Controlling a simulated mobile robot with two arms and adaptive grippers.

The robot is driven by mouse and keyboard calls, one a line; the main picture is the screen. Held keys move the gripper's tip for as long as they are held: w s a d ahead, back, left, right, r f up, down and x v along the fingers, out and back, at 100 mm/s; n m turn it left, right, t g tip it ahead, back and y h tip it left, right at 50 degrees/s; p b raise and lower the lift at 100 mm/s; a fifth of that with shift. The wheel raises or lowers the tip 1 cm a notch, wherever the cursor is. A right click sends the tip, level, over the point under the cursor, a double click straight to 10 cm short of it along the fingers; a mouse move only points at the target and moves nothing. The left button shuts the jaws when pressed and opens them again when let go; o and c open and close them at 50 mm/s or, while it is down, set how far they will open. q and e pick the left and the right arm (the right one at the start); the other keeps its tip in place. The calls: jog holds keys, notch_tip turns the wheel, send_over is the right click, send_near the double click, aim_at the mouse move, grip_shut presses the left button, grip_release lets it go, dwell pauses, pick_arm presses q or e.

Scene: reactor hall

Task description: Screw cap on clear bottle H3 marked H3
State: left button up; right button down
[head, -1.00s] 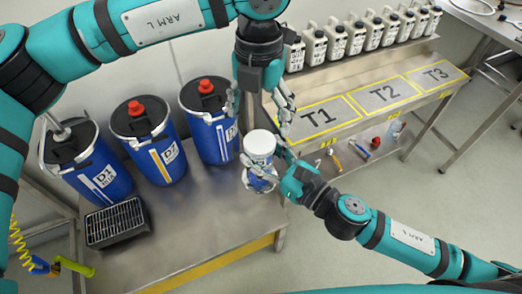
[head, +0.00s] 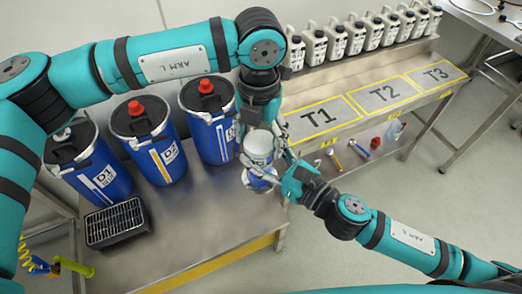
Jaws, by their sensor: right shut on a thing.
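The clear bottle (head: 259,183) stands upright over the right part of the steel bench, with blue on its body; I cannot read its marking. A white cap (head: 258,145) is on its top; I cannot tell how tightly it sits. My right gripper (head: 264,174) comes in from the right and is shut on the bottle's body. My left gripper (head: 262,142) points down from above, its fingers apart on either side of the cap. I cannot tell whether they touch it. The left hand partly hides the cap's far side.
Several blue drums, such as the middle one (head: 160,150), stand along the bench's back. A black vented box (head: 118,222) sits at front left. The bench front (head: 215,235) is clear. A shelf with yellow-framed areas T1 (head: 318,118), T2 and T3 lies right, with several white jugs behind.

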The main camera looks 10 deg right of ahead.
pick_arm(q)
jog(key=c, duration=0.7)
jog(key=o, duration=1.2)
jog(key=shift+c, duration=0.2)
jog(key=shift+r, duration=2.3)
jog(key=shift+w+r, duration=0.1)
jog(key=shift+r, duration=1.65)
jog(key=shift+f, duration=0.15)
